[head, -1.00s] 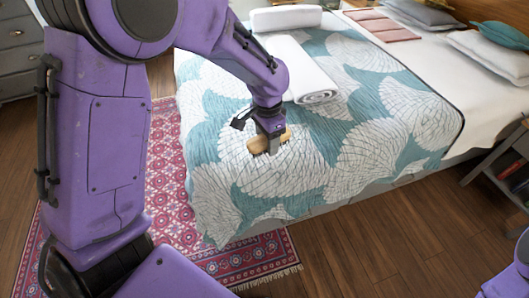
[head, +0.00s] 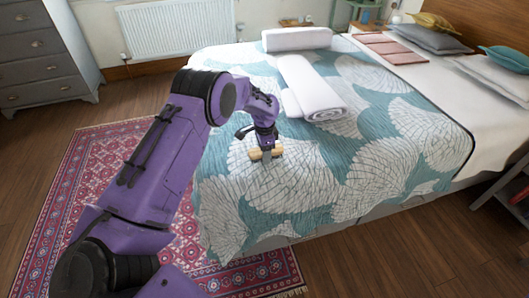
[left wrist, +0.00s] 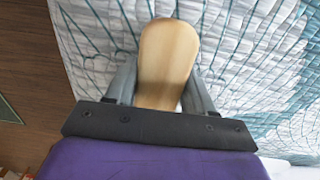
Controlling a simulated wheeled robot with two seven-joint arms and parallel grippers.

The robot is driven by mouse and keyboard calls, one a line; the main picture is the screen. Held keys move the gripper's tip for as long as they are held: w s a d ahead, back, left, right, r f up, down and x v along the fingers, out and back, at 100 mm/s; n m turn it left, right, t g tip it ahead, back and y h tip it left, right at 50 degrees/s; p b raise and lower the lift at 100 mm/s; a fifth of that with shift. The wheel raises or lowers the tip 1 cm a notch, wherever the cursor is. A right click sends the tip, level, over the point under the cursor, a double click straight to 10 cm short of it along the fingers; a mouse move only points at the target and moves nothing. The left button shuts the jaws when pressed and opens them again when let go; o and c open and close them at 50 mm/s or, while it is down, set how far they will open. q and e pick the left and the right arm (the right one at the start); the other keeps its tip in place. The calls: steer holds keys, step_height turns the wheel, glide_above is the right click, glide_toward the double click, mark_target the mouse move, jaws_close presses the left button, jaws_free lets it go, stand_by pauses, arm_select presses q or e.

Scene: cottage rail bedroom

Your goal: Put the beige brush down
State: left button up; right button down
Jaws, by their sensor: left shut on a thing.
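The beige brush (head: 256,154) is in my left gripper (head: 267,153), low over the near left part of the bed (head: 345,180). In the left wrist view the brush (left wrist: 168,55) shows as a smooth, rounded wooden shape between the two grey fingers of my left gripper (left wrist: 165,82). The fingers are shut on its sides. The bedspread lies close behind it; I cannot tell whether the brush touches it. My right gripper is not in view.
Rolled white towels (head: 312,90) lie on the bed beyond the gripper, with a white bolster (head: 297,38) behind them. Pillows (head: 435,38) are at the far right. A red rug (head: 90,180) covers the floor at left. The bedspread right of the brush is clear.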

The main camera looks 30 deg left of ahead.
arm_select(q)
steer(key=shift+f, duration=0.3)
steer(key=shift+f, duration=0.1)
